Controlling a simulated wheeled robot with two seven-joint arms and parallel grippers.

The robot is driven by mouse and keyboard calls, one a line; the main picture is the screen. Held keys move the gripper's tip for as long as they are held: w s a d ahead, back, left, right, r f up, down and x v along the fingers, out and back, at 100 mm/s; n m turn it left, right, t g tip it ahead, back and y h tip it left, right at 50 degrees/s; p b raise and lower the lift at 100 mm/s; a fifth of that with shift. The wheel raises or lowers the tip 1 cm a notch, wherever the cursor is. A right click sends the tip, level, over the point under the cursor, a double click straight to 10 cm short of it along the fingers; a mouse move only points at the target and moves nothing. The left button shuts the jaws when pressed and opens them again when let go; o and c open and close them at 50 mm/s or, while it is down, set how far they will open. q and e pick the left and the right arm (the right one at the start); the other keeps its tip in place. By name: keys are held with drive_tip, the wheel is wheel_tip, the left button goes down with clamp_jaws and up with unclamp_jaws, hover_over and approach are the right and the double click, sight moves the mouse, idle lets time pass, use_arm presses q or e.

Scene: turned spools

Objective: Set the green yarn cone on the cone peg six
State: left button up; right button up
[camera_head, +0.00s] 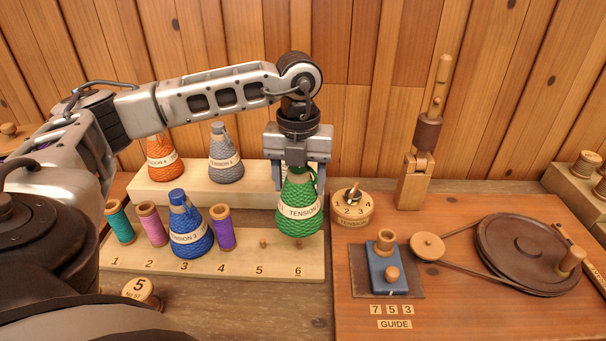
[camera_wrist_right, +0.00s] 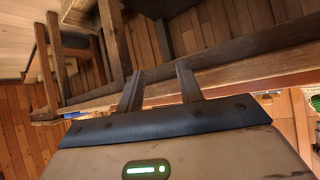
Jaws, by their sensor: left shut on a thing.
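The green yarn cone (camera_head: 299,218) hangs upright in my left gripper (camera_head: 297,180), which is shut on its top. A band reading "TENSION" wraps the cone. The cone is above the right end of the numbered peg board (camera_head: 215,266), over the number 6. A small peg, cone peg six (camera_head: 298,244), shows just below the cone's bottom edge. I cannot tell the exact gap between them. My right gripper (camera_wrist_right: 160,70) shows in the right wrist view, open and empty, with its two fingers apart.
On the board stand a teal spool (camera_head: 120,222), a pink spool (camera_head: 152,224), a blue cone (camera_head: 189,226) and a purple spool (camera_head: 222,228). Peg five (camera_head: 263,244) is bare. Orange (camera_head: 163,160) and grey (camera_head: 224,156) cones stand behind. A tension dial (camera_head: 352,208) sits close right.

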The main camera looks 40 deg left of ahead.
sight(299, 200)
use_arm(q)
drive_tip(key=shift+f+b, duration=0.65)
drive_tip(key=shift+f, duration=0.15)
wheel_tip(299, 200, down, 3)
drive_tip(key=shift+f+b, duration=0.1)
drive_tip(key=shift+b, duration=1.1)
drive_tip(key=shift+f, duration=0.15)
use_arm(e)
drive_tip(key=shift+a+f, duration=0.25)
drive_tip(key=shift+f, duration=0.55)
drive_tip(key=shift+a, duration=0.1)
use_arm(q)
drive_tip(key=shift+f+b, duration=0.85)
drive_tip(key=shift+f, duration=0.1)
use_arm(e)
drive_tip(key=shift+w+a+t+y, duration=0.1)
drive_tip(key=shift+w+t+y, duration=0.15)
drive_tip(key=shift+t+y, duration=0.05)
drive_tip(key=shift+s+f, duration=0.1)
drive_tip(key=shift+f, duration=0.2)
